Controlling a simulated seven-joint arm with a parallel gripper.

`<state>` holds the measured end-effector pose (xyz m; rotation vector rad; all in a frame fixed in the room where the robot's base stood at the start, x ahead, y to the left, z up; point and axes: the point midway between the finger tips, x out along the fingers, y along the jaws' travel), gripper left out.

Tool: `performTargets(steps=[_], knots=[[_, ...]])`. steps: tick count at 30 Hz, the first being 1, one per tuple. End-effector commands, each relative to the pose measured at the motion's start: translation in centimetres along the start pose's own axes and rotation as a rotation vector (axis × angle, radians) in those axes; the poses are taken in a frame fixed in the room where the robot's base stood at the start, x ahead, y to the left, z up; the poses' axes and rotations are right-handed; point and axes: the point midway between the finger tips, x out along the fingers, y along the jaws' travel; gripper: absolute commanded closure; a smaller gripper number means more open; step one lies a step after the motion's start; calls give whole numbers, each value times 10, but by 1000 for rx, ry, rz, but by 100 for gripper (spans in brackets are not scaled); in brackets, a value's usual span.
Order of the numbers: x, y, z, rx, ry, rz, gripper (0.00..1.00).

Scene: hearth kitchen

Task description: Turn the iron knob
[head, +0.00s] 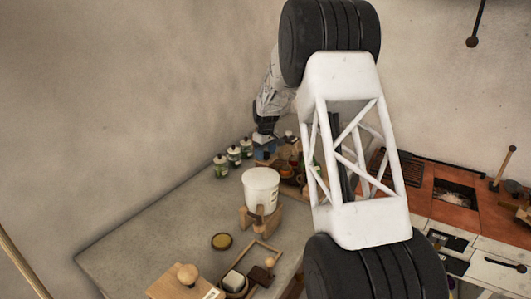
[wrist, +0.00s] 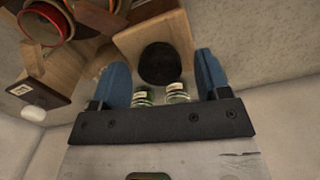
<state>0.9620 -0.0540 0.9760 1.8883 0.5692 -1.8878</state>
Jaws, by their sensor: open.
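A dark round knob (wrist: 160,64), which looks like the iron knob, sits on the face of a light wooden block (wrist: 130,36) in the wrist view. My gripper (wrist: 161,59) is open, with one blue finger on each side of the knob. Gaps show between the fingers and the knob, so nothing is gripped. In the head view my gripper (head: 265,139) is at the back of the counter by the wall. The knob cannot be made out in the head view.
Small jars (head: 234,156) stand along the wall beside my gripper. A white tub (head: 261,187) stands in front. Bowls and wooden items (wrist: 52,20) crowd the upper left of the wrist view. The counter (head: 165,225) is clear at left.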

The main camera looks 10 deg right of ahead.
Motion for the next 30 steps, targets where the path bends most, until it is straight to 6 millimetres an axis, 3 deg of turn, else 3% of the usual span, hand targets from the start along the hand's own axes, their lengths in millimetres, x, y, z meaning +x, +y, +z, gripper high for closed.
performTargets(steps=[4, 12, 14, 30], knots=[[0, 0, 0, 0, 0, 0, 32], [0, 0, 0, 0, 0, 0, 74], [0, 0, 0, 0, 0, 0, 80], [-1, 0, 0, 124, -1, 0, 80]])
